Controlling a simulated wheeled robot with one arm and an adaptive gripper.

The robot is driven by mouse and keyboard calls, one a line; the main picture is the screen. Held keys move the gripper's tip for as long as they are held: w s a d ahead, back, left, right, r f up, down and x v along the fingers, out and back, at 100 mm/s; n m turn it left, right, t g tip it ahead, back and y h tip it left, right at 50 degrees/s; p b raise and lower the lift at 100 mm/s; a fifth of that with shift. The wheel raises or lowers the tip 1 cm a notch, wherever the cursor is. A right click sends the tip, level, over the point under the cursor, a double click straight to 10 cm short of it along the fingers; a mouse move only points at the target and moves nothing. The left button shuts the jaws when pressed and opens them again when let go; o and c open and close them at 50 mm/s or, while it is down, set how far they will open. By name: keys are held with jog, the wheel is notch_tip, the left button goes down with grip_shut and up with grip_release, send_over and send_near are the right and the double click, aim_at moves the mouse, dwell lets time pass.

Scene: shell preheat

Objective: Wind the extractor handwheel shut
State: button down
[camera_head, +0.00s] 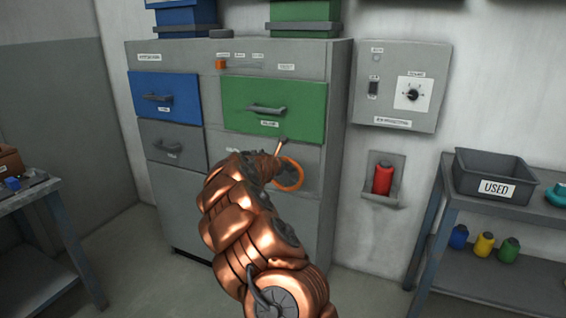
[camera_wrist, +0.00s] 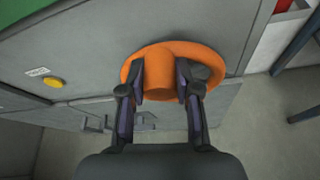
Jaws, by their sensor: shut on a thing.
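The orange handwheel (camera_head: 291,174) is on the grey cabinet front, below the green drawer. My copper arm hides most of it in the head view; part of its rim shows at the right. In the wrist view the handwheel (camera_wrist: 150,50) is seen close up, with a raised orange middle part and a dark patch at the right. My gripper (camera_wrist: 160,78) is shut on the handwheel, one finger on each side of that middle part.
The grey cabinet (camera_head: 230,60) has a blue drawer (camera_head: 165,96) and a green drawer (camera_head: 275,108), both with handles. A control box (camera_head: 400,85) with a dial hangs at the right. A shelf with a USED bin (camera_head: 494,180) stands further right. A yellow button (camera_wrist: 55,82) is near the wheel.

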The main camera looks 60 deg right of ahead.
jog(key=shift+w+f, duration=0.15)
jog(key=shift+f, duration=0.1)
jog(key=c, duration=1.1)
grip_release()
jog(key=shift+a, duration=0.1)
jog(key=shift+o, duration=1.4)
jog(key=shift+r, duration=0.1)
jog(key=v, duration=1.2)
